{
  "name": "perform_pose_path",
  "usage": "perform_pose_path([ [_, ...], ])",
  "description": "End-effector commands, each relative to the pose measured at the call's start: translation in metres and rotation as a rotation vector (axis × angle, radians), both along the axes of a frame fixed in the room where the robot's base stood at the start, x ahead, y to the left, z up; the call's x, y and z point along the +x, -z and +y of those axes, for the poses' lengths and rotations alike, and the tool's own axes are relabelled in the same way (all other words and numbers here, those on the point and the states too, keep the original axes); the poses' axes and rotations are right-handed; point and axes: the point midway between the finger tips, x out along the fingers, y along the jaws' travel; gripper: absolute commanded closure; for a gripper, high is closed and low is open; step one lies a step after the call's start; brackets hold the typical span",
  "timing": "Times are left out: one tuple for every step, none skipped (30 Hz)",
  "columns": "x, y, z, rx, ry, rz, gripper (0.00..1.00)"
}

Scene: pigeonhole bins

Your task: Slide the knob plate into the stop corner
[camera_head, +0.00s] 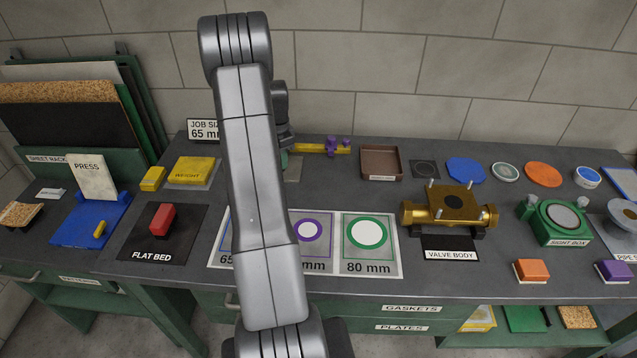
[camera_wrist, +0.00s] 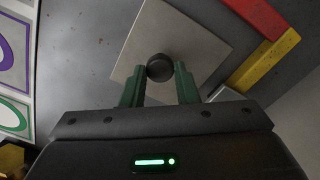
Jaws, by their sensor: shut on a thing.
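A square pale grey plate (camera_wrist: 196,36) with a round dark knob (camera_wrist: 160,68) lies on the grey bench top in the wrist view. My gripper (camera_wrist: 160,72) has its two green fingers shut on the knob, one on each side. The stop corner is a red bar (camera_wrist: 262,14) and a yellow bar (camera_wrist: 262,66) meeting in an L to the right of the plate. The plate is on the open inner side of the L, with bare bench between it and both bars. In the head view my arm hides most of this area, and a small part of the plate (camera_head: 294,168) seems to show beside it.
A yellow weight (camera_head: 193,170) is to the left. A sheet with coloured rings (camera_head: 395,228) lies in front, near the brass valve body (camera_head: 452,209).

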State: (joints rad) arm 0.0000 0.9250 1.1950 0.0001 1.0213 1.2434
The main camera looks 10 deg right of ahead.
Motion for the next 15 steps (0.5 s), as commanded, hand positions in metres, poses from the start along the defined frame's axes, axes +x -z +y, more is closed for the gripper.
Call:
perform_pose_path([
  [0.000,0.000,0.000,0.000,0.000,-0.001,0.94],
  [0.000,0.000,0.000,0.000,0.000,-0.001,0.94],
  [0.000,0.000,0.000,0.000,0.001,-0.001,0.94],
  [0.000,0.000,0.000,0.000,0.001,-0.001,0.94],
  [0.000,0.000,0.000,0.000,0.001,-0.001,0.94],
  [0.001,0.000,0.000,0.000,0.001,-0.001,0.94],
  [0.001,0.000,0.001,0.000,0.001,-0.001,0.94],
  [0.002,0.000,0.001,0.000,0.001,-0.001,0.94],
  [0.003,0.000,0.001,0.000,0.000,0.000,0.94],
  [0.004,0.000,0.002,0.000,0.000,0.000,0.94],
  [0.005,0.000,0.003,0.000,0.000,0.000,0.94],
  [0.007,0.000,0.004,0.000,0.000,-0.001,0.94],
  [0.008,0.000,0.004,0.000,0.000,-0.001,0.94],
  [0.010,0.000,0.005,0.000,0.000,-0.001,0.94],
  [0.011,0.000,0.006,0.000,0.000,-0.001,0.94],
])
